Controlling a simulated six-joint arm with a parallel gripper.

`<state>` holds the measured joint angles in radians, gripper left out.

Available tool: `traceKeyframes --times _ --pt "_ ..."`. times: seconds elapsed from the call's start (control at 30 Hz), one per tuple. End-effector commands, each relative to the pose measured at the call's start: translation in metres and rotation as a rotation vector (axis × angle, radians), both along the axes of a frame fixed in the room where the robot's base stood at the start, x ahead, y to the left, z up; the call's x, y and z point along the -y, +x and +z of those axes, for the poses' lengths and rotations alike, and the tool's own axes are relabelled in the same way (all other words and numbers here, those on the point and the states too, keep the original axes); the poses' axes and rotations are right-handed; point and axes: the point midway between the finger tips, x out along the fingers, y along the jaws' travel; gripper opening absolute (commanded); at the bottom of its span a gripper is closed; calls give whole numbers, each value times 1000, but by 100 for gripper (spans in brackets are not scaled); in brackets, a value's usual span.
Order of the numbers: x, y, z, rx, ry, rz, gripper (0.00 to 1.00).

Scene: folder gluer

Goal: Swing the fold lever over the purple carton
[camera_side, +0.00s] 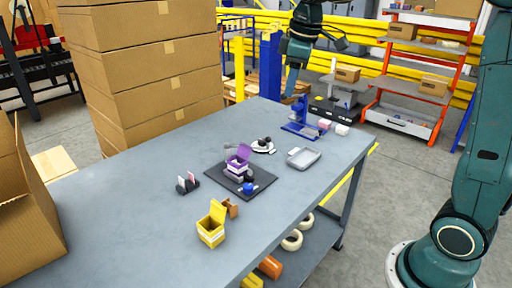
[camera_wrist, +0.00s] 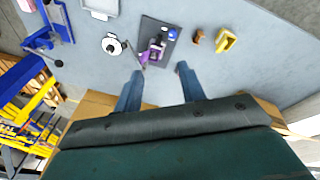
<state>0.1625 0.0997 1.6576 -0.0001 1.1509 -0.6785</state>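The purple carton (camera_side: 238,160) stands with its flap up on a light grey block on a dark mat (camera_side: 262,181). In the wrist view the purple carton (camera_wrist: 149,54) is just beyond the fingertips. A blue knob (camera_side: 249,188) sits on the mat in front of the carton, with a dark part beside it; the knob also shows in the wrist view (camera_wrist: 172,33). I cannot clearly tell the fold lever's arm. My gripper (camera_wrist: 159,78) is open, its two blue fingers wide apart and empty.
A yellow carton (camera_side: 210,233) and a brown piece (camera_side: 231,208) stand near the front. A white dish (camera_side: 263,147), a grey tray (camera_side: 303,158) and a blue stand (camera_side: 300,122) lie toward the back. Stacked boxes (camera_side: 150,70) rise at the left.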

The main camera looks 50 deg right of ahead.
Motion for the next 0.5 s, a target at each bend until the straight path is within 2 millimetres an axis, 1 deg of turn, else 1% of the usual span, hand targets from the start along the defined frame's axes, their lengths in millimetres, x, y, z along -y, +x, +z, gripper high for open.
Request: traceKeyframes --times 0.1,0.5 --pt "5 11 -4 -14 -4 20 40" --pt "22 44 -18 -54 -17 92 40"
